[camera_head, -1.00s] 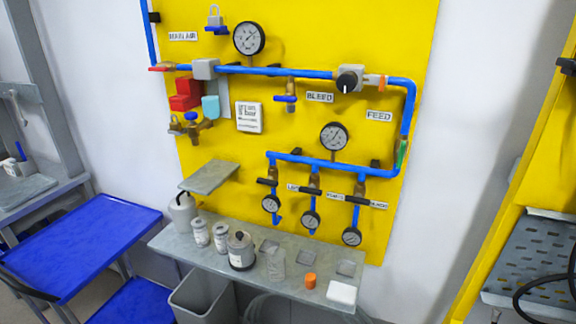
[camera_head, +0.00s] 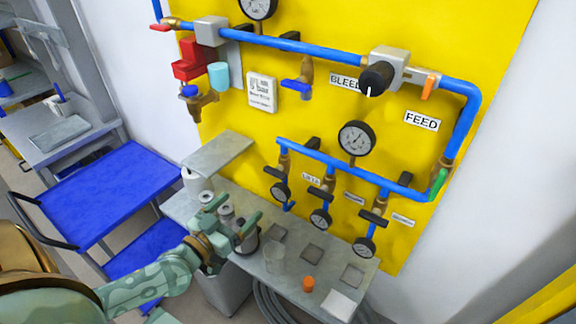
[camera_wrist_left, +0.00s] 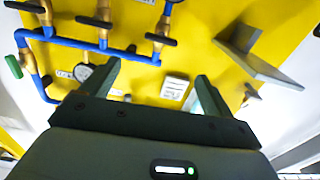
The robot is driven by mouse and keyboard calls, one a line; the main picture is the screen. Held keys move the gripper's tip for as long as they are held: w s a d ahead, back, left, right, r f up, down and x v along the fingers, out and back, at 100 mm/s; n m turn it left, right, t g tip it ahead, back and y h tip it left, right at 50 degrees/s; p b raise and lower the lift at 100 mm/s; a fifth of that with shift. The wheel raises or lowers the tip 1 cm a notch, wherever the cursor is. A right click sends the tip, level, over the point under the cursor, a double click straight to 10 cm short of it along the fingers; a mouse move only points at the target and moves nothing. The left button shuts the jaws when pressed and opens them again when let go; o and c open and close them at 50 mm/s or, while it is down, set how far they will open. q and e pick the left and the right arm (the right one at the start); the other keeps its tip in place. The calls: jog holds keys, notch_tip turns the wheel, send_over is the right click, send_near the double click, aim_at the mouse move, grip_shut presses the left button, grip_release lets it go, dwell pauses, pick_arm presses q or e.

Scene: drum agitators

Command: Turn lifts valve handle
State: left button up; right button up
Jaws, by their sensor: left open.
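Three drop pipes hang from the lower blue pipe, each with a black valve handle: left (camera_head: 274,172), middle (camera_head: 319,193) and right (camera_head: 373,217). A small blurred label (camera_head: 311,179), perhaps LIFTS, sits between the left and middle drops. In the left wrist view the left (camera_wrist_left: 160,39), middle (camera_wrist_left: 95,22) and right (camera_wrist_left: 22,6) handles show upside down. My left gripper (camera_head: 232,215) is open and empty, below and left of the handles and apart from them. Its two fingers (camera_wrist_left: 158,78) point toward the yellow panel. My right gripper is out of view.
A small grey ledge (camera_head: 218,158) juts out left of the valves.

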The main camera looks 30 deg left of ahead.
aim_at(273, 174)
pick_arm(q)
jog(key=w, duration=1)
jog(key=w+d+b, duration=0.1)
jog(key=w, duration=0.5)
jog(key=c, duration=1)
